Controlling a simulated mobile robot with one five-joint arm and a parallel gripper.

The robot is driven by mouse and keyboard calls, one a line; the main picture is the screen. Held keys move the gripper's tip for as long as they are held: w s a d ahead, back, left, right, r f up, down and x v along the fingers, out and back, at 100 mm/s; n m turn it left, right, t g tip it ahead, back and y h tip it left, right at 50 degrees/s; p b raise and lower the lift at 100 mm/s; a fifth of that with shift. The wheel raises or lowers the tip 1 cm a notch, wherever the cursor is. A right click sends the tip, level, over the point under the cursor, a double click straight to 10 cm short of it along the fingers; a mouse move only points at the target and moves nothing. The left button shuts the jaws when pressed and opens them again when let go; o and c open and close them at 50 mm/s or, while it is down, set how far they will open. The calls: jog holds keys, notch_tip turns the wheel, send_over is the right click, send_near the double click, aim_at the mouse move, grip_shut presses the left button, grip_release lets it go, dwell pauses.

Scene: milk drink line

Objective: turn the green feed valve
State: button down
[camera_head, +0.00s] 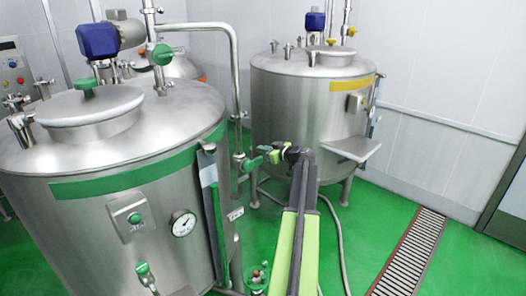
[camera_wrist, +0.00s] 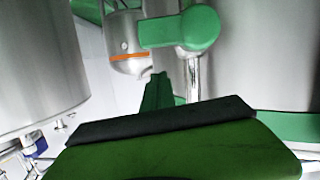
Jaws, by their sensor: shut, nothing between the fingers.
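The green feed valve (camera_head: 250,162) is a green lever on the vertical steel pipe between the two tanks in the head view. In the wrist view a green lever handle (camera_wrist: 180,28) lies crosswise near the top, in front of a steel pipe. My gripper (camera_head: 268,151) is shut and empty, just right of the valve, pointing left towards it. I cannot tell whether it touches the lever. The green and dark front of my gripper fills the bottom of the wrist view and hides what is below.
A large steel tank with a green band (camera_head: 130,175) stands at the left, with a gauge (camera_head: 182,223) and a green push button (camera_head: 134,218). A yellow-marked tank (camera_head: 305,110) with a side shelf (camera_head: 350,147) stands behind right. A floor drain (camera_head: 410,255) lies at the right; green floor there is clear.

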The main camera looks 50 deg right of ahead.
jog(key=p+v, duration=0.1)
jog(key=v, duration=0.9)
jog(key=shift+s+d+r, duration=0.15)
jog(key=shift+d+r, duration=0.1)
jog(key=shift+r, duration=0.05)
